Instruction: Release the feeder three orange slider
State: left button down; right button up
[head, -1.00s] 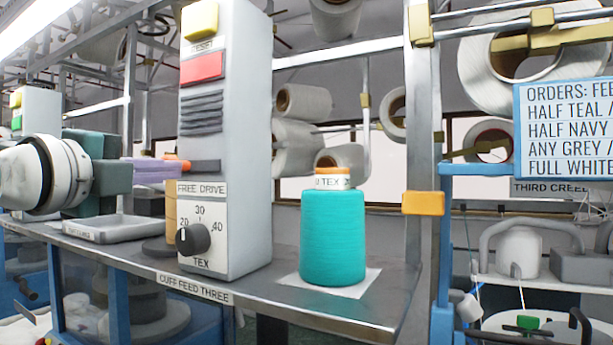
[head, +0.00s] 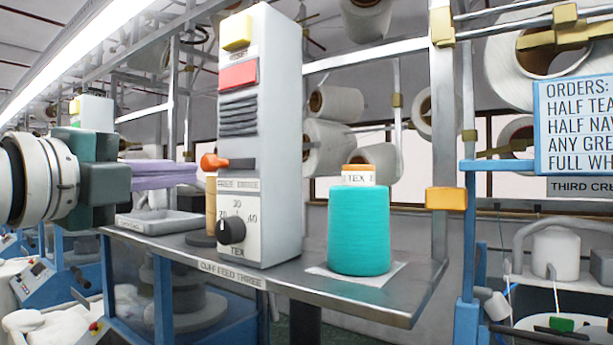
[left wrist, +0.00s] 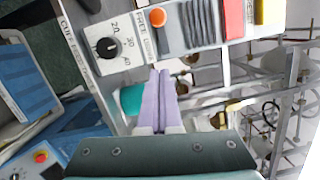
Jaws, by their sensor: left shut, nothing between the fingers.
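The feeder three unit (head: 279,130) is a tall white box on the steel shelf. Its slider is a dark lever with an orange knob (head: 212,161), below the grey ribbed panel and just above the free drive label (head: 238,185). The knob also shows in the left wrist view (left wrist: 158,18). My left gripper (head: 198,175) has lavender fingers, shut and empty, just left of and slightly below the knob. In the left wrist view the fingertips (left wrist: 160,72) point toward the unit, with a visible gap to the knob. My right gripper is not in view.
A teal yarn cone (head: 359,230) stands right of the unit on the shelf (head: 330,290). A black dial (head: 231,232) is below the slider; red (head: 238,75) and yellow (head: 237,32) buttons are above. A grey tray (head: 160,222) lies below my left gripper.

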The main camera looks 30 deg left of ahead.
pick_arm(q)
jog(key=shift+s+d+p, duration=0.1)
jog(key=shift+s+p, duration=0.6)
jog(key=shift+s, duration=0.4)
jog(key=shift+f, duration=0.1)
